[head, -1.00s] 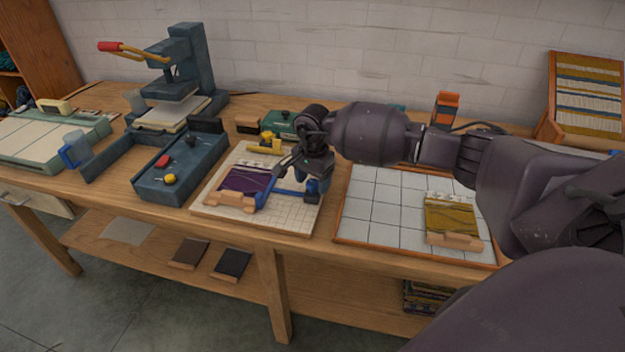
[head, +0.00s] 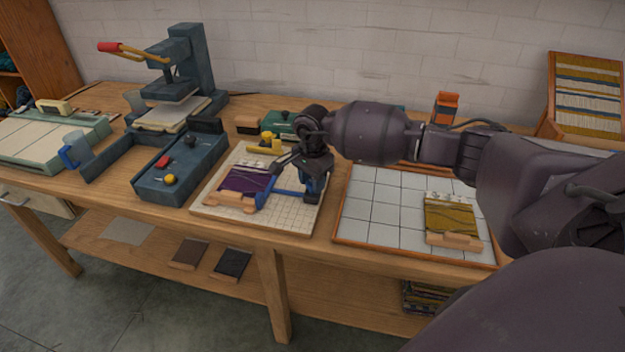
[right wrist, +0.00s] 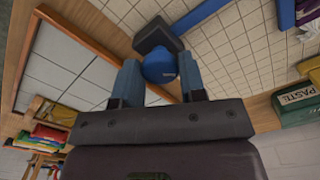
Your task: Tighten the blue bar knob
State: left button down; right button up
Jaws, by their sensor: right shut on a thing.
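The blue bar knob (right wrist: 160,67) sits between the two fingers of my right gripper (right wrist: 160,80) in the right wrist view, and the gripper is shut on it. In the head view my right gripper (head: 315,188) points down at the right end of the blue bar (head: 287,193) and hides most of the knob. The bar lies across a pale gridded board (head: 280,218). A piece of it also shows in the right wrist view (right wrist: 285,14). A dark block (right wrist: 155,36) lies beside the knob. My left gripper is out of view.
Purple skeins (head: 243,180) and a wooden block (head: 230,201) lie left on the board, near a yellow clamp (head: 264,145). A white-tiled tray (head: 375,215) with mustard skeins (head: 450,216) lies right. A blue-grey control box (head: 180,168) stands left.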

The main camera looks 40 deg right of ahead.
jog(key=m, duration=0.3)
jog(key=shift+r+m, duration=0.1)
jog(key=shift+m, duration=0.2)
jog(key=m+p, duration=0.1)
jog(key=m, duration=0.2)
jog(key=shift+m, duration=0.3)
jog(key=m+p, duration=0.1)
jog(key=m, duration=0.2)
jog(key=shift+m, duration=0.3)
jog(key=m+p, duration=0.1)
jog(key=m, duration=0.1)
jog(key=shift+m, duration=0.8)
jog(key=m+p, duration=0.2)
jog(key=m, duration=0.2)
jog(key=shift+m, duration=0.3)
pick_arm(q)
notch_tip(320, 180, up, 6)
jog(key=p, duration=0.1)
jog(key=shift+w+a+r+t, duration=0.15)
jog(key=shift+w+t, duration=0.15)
pick_arm(e)
jog(key=shift+m, duration=0.8)
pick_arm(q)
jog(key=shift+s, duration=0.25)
